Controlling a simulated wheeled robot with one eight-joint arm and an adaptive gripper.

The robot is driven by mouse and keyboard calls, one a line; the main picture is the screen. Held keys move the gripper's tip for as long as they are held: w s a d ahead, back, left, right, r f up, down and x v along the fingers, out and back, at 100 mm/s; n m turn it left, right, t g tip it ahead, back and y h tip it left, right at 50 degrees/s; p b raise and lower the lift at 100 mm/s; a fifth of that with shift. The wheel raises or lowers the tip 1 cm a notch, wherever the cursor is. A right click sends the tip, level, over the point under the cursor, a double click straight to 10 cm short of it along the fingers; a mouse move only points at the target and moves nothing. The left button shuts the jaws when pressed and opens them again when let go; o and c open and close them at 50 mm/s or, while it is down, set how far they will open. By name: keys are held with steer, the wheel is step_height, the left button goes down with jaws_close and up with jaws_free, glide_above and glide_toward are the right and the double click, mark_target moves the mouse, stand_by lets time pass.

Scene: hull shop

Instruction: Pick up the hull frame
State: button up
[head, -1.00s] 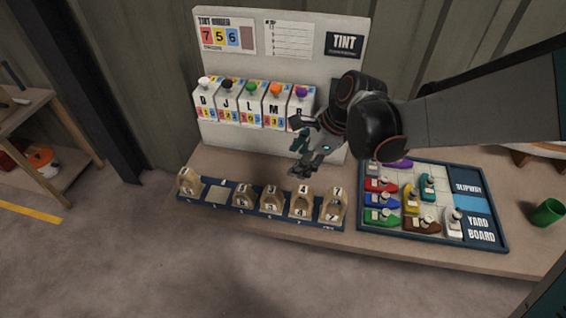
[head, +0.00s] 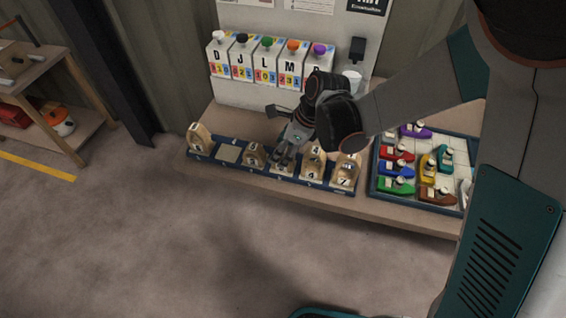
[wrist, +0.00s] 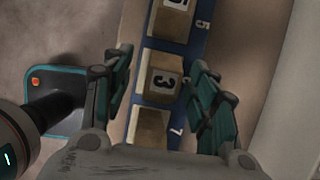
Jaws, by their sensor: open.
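Several wooden hull frames stand in a row on a dark blue rack (head: 213,158) in the head view. My gripper (head: 284,152) is open and points down over a hull frame (head: 279,169) in the row, partly hiding it. In the wrist view my open gripper (wrist: 163,65) has its teal fingers apart on either side of a frame marked 3 (wrist: 160,80). No grip on it shows. Neighbouring frames lie above and below it in that view, the upper one (wrist: 172,18) next to a 5 on the rack.
One rack slot (head: 228,154) holds no frame. Behind stand several tint boxes (head: 266,62) with coloured caps. To the right is a board (head: 374,187) with coloured boat pieces. A wooden shelf (head: 60,125) stands at far left; the floor in front is clear.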

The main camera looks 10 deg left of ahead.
mark_target(289, 169)
steer(key=shift+w+b+x, duration=0.2)
steer(key=shift+b+x, duration=1.1)
steer(key=shift+x, duration=1.45)
steer(key=shift+d, duration=0.15)
steer(key=shift+c, duration=0.5)
steer(key=c, duration=1.1)
